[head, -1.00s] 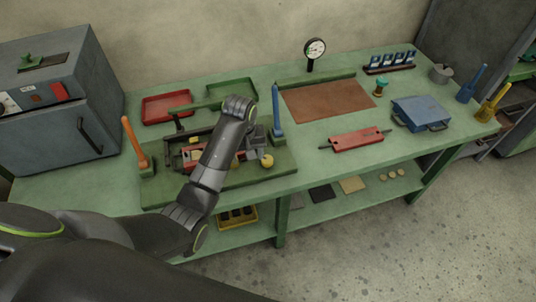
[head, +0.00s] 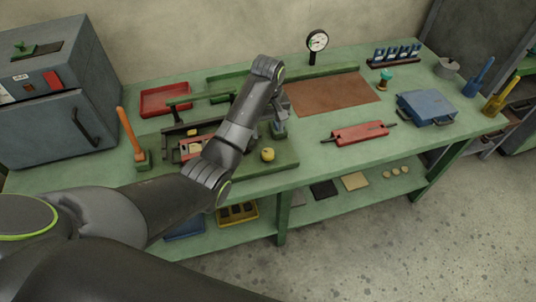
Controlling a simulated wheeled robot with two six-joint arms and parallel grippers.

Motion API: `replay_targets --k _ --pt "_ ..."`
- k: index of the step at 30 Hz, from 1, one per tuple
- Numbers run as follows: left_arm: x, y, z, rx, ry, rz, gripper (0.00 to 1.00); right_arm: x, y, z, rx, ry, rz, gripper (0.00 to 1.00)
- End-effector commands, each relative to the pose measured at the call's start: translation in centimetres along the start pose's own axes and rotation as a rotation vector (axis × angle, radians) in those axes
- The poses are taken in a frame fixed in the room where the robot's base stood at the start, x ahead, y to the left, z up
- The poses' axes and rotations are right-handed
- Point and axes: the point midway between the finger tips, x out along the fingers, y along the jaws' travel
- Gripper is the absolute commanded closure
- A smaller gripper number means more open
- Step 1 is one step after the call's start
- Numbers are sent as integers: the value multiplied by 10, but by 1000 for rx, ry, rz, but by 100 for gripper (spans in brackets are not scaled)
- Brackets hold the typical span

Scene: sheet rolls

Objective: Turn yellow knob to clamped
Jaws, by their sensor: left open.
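The yellow knob (head: 267,155) is a small round knob at the front right of the green base plate (head: 240,176) on the bench. A dark fixture with a red part (head: 190,150) and a second yellowish piece stands on the plate, partly hidden by my left arm. My left gripper (head: 282,112) is open, behind and a little right of the knob, apart from it. It is close to the blue lever (head: 278,130), whose handle is mostly hidden behind the wrist and gripper. Whether the gripper touches the lever I cannot tell. My right gripper is not in view.
An orange lever (head: 129,133) stands at the plate's left. A red tray (head: 166,101) lies behind. A brown mat (head: 335,95), red roller block (head: 360,133) and blue case (head: 425,108) lie to the right. A dial gauge (head: 317,42) stands at the back. Bench room right of the knob is clear.

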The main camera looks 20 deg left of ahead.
Motion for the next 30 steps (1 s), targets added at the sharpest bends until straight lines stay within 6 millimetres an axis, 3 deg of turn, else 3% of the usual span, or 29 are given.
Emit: replay_targets --k 9,15,30 --pt "66 0 2 1 -5 -3 41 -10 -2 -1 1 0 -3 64" --pt "92 0 1 2 -3 -2 41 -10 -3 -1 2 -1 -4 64" --pt "104 0 1 2 0 1 43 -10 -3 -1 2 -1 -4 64"
